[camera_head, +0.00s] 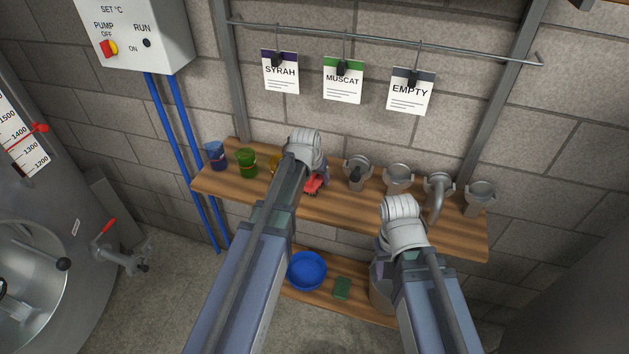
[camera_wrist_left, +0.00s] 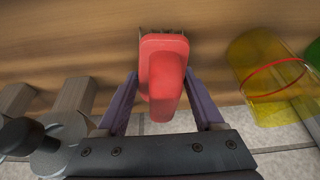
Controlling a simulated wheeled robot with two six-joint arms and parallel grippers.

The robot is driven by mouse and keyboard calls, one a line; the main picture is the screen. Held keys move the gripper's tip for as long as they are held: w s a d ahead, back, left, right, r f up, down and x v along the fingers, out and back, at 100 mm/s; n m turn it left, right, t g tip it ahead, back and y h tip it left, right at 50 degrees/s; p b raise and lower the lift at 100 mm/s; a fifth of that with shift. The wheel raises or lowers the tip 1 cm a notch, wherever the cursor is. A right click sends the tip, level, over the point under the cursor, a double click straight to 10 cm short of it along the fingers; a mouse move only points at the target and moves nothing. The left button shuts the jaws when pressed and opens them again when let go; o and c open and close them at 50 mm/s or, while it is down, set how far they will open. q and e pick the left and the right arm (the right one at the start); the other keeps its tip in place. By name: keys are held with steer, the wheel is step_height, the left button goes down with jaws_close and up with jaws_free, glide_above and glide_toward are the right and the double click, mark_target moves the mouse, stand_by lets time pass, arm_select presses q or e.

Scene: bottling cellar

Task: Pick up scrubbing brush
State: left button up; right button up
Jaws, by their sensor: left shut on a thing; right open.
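The scrubbing brush is red with bristles along its far edge. In the left wrist view the brush (camera_wrist_left: 165,75) sits between the two purple fingers of my left gripper (camera_wrist_left: 162,88), which is shut on it. In the head view the red brush (camera_head: 315,184) shows at the upper shelf, just right of my left wrist, which hides most of that gripper. I cannot tell whether the brush still touches the wood. My right gripper (camera_head: 379,256) is open, lower and to the right, mostly hidden by its own wrist in front of the shelves.
The upper shelf (camera_head: 345,212) holds a blue cup (camera_head: 215,155), a green cup (camera_head: 246,162), a yellow cup (camera_head: 274,165) and several grey fittings (camera_head: 398,178) to the right. The lower shelf holds a blue bowl (camera_head: 306,271) and a green pad (camera_head: 342,288). Cards hang above from a rail.

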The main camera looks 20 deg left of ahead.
arm_select(q)
steer(key=c, duration=0.7)
steer(key=shift+o, duration=0.2)
step_height(320, 180, up, 10)
steer(key=p, duration=1)
